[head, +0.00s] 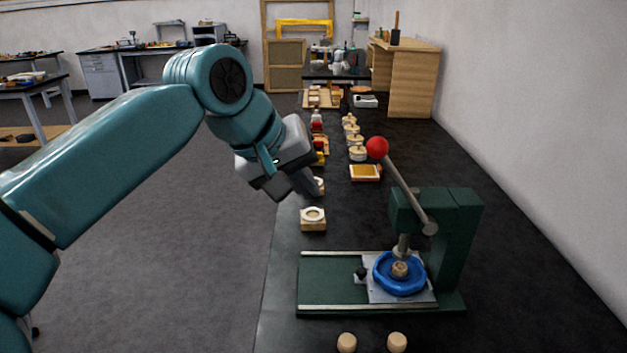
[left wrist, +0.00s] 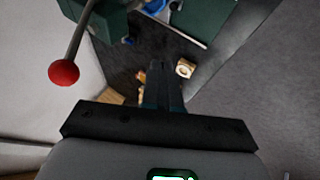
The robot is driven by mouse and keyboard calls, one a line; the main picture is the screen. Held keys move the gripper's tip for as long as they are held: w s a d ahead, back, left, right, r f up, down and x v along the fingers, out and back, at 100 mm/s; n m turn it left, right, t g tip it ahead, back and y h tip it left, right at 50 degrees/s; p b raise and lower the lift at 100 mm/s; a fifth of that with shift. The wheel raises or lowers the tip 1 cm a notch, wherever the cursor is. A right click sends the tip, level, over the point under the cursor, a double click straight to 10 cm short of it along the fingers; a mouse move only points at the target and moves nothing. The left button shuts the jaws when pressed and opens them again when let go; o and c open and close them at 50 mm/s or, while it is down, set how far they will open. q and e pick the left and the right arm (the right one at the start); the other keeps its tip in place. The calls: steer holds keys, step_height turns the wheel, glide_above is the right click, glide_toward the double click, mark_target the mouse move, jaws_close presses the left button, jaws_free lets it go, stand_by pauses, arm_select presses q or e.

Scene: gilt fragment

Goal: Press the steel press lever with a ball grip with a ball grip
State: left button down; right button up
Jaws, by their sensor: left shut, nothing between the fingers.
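The steel press lever (head: 408,187) slants up and left from the green press (head: 455,230) to its red ball grip (head: 377,148). My left gripper (head: 311,192) is shut and empty, left of the ball and a little lower in the picture, apart from it. In the left wrist view, the closed fingers (left wrist: 162,68) point away from the camera, with the red ball (left wrist: 63,72) to their left and the lever (left wrist: 82,28) rising from it. A blue ring-shaped dish (head: 399,287) sits under the press ram. My right gripper is not in view.
The press stands on a long black bench (head: 290,325). Two wooden pegs (head: 347,343) (head: 397,342) stand in front. A white wall (head: 540,100) bounds the right.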

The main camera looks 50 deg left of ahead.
arm_select(q)
steer(key=s+a+p+v, duration=0.1)
steer(key=v, duration=0.7)
steer(key=shift+f, duration=0.25)
steer(key=shift+s, duration=0.15)
